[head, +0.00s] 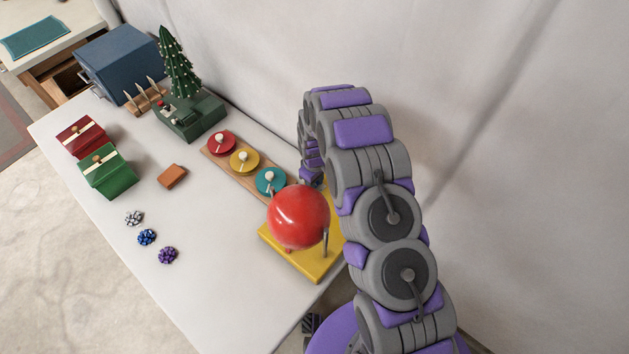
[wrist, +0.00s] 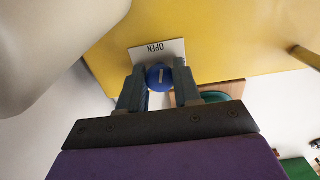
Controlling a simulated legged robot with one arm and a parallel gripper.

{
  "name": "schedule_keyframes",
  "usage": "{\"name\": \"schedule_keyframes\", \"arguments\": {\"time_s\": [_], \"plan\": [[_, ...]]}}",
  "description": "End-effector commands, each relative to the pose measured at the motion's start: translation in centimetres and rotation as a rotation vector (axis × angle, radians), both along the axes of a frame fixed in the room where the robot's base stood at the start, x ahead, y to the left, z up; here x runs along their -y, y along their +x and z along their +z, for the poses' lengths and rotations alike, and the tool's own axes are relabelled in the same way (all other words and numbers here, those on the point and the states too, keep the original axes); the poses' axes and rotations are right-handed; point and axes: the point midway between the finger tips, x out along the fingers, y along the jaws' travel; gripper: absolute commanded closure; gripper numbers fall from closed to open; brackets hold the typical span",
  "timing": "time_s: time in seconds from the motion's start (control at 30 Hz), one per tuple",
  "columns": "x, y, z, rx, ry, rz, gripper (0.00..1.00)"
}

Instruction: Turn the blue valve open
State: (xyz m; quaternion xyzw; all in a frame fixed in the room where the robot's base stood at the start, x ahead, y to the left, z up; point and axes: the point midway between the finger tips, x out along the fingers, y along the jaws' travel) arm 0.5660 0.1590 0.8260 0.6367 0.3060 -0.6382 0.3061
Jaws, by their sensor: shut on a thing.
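The blue valve (wrist: 160,78) is a small round knob with a pale line across its face. It shows in the wrist view in front of the yellow stand (wrist: 225,35), beside a white label reading OPEN (wrist: 144,52). My gripper (wrist: 160,84) is shut on the valve, with one finger on each side of it. In the head view the yellow stand (head: 313,268) sits at the table's right end and carries a shiny red ball (head: 299,217). My arm curves down behind the ball, and the valve and fingertips are hidden there.
A wooden board with red (head: 221,143), yellow (head: 244,162) and teal (head: 270,181) discs lies close to the stand. A small tree (head: 178,65), gift boxes (head: 108,172) and bows (head: 147,237) are farther left. The wall is close behind. The table's front middle is clear.

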Motion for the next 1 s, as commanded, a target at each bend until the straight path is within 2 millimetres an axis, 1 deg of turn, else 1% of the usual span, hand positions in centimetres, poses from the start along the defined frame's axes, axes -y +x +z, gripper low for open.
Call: {"name": "schedule_keyframes", "arguments": {"time_s": [0.03,0.2,0.43,0.67,1.0], "plan": [[-0.15,0.31,0.22,0.009,0.003,0.035,0.98],[-0.11,0.36,0.21,0.009,0.003,0.147,0.98],[-0.07,0.4,0.22,0.009,0.003,0.245,0.98],[-0.08,0.43,0.23,0.01,0.002,0.286,0.97],[-0.07,0.44,0.24,0.01,0.002,0.291,0.97]]}}
